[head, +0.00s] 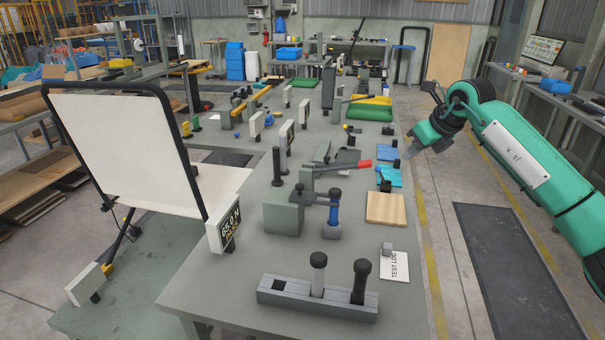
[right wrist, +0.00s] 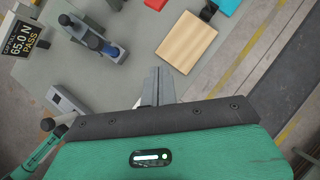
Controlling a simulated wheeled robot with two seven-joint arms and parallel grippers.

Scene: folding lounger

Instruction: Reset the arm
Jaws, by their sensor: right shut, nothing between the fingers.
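My right gripper (head: 409,152) is shut and empty, above the right edge of the grey bench. Its closed fingers also show in the right wrist view (right wrist: 157,84). The folding lounger stands at the left, its pale backrest (head: 122,140) raised in a black frame and its flat seat (head: 205,185) behind the bench edge. A lever with a red handle (head: 357,165) sits on the bench, left of my right gripper and apart from it. A grey block fixture (head: 284,216) with a dark arm and a blue post (head: 333,212) stands nearer. My left gripper is not in view.
A display reading 65.0 N PASS (head: 229,229) stands at the bench's left edge. A grey holder (head: 318,300) with black-topped pegs is in front. A wooden square (head: 386,209), blue trays (head: 389,177) and a TEST LOG sheet (head: 395,266) lie along the right.

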